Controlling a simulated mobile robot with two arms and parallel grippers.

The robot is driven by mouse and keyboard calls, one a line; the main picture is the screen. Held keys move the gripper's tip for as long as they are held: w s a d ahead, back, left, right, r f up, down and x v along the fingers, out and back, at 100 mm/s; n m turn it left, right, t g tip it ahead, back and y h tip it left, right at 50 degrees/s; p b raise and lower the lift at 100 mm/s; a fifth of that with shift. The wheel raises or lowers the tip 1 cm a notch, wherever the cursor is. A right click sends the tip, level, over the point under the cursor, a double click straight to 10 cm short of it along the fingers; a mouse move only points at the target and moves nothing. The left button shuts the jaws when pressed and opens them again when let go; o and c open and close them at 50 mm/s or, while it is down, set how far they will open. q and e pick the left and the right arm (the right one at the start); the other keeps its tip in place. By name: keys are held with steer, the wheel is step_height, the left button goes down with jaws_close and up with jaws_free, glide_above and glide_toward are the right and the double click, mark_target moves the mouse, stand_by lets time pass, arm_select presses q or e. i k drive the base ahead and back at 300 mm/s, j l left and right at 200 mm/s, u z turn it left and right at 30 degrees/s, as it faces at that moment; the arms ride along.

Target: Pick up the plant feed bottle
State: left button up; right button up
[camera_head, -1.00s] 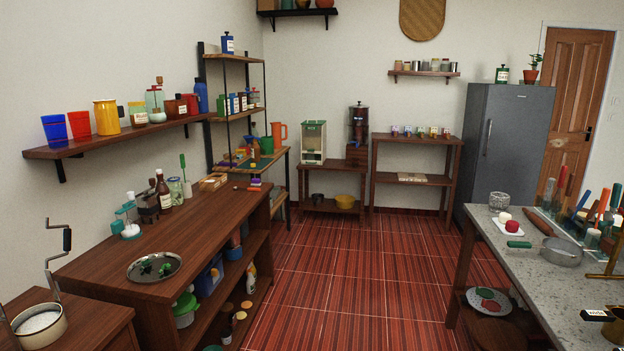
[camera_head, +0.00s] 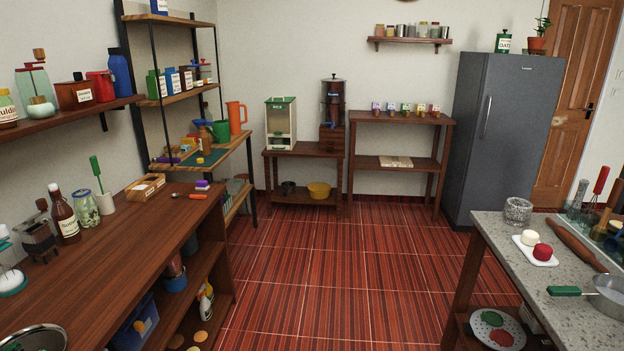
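No bottle here can be read as plant feed for certain. A small amber bottle with a pale label (camera_head: 206,144) stands on the green mat of the wooden shelf rack at left centre, in front of the green watering can (camera_head: 221,131). Several labelled containers stand on the rack's shelf above, including a green one (camera_head: 153,86); their labels are too small to read. Neither of my grippers is in view.
A long wooden bench (camera_head: 110,255) runs along the left, a stone counter (camera_head: 560,310) along the right. The red striped floor (camera_head: 335,260) between them is clear up to the low wooden stands (camera_head: 305,160) at the back. A grey fridge (camera_head: 497,130) stands back right.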

mark_target(204, 142)
steer(key=i, duration=2.05)
steer(key=i+u, duration=0.2)
steer(key=i, duration=0.3)
steer(key=i+u, duration=0.25)
steer(key=i, duration=0.3)
steer(key=i+u, duration=0.2)
steer(key=i, duration=0.3)
steer(key=i+l+u, duration=0.25)
steer(key=i, duration=0.25)
